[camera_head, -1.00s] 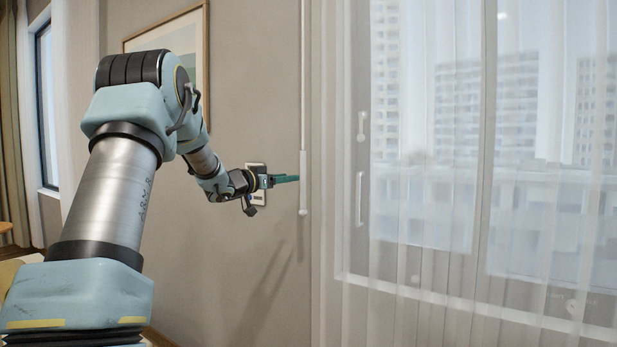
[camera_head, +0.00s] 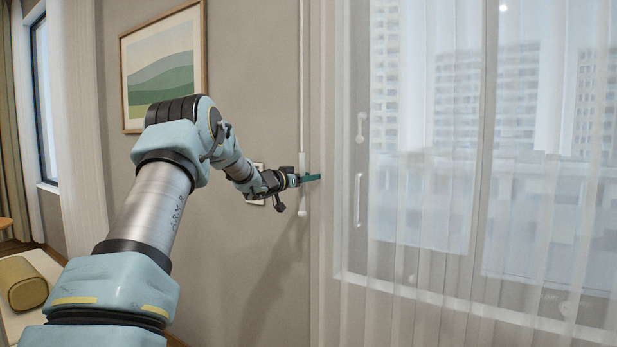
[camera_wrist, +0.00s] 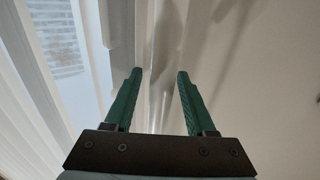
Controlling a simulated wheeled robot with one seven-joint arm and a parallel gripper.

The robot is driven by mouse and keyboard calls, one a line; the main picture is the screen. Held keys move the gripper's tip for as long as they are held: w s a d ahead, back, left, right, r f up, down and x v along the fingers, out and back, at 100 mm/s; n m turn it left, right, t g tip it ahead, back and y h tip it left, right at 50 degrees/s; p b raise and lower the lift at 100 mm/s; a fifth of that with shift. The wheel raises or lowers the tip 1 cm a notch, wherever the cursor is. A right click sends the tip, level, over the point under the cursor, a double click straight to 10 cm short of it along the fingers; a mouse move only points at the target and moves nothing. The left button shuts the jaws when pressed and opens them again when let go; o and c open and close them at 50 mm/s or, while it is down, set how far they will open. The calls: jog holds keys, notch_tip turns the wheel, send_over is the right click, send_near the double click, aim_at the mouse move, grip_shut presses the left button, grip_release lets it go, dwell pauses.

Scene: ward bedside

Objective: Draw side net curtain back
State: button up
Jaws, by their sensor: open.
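The sheer white net curtain (camera_head: 400,265) hangs across the window at the right of the head view. It also shows at the left of the wrist view (camera_wrist: 30,75). A thin white draw wand (camera_head: 303,90) hangs upright by the curtain's left edge, with its thicker lower end (camera_head: 303,208) showing below my gripper. My gripper (camera_head: 313,177) is level with the lower wand, and its green fingers overlap it in the head view. In the wrist view my gripper (camera_wrist: 157,74) is open. Pale vertical lines show between the fingers; I cannot tell whether the wand is between them.
A beige wall (camera_head: 240,90) with a framed picture (camera_head: 160,70) stands left of the wand. A wall plate (camera_head: 256,170) is partly hidden behind my wrist. A yellow-green cushion (camera_head: 22,283) lies at lower left. A white window handle (camera_head: 358,200) shows through the curtain.

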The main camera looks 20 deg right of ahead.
jog(key=shift+c, duration=0.3)
grip_shut()
dwell(1.1)
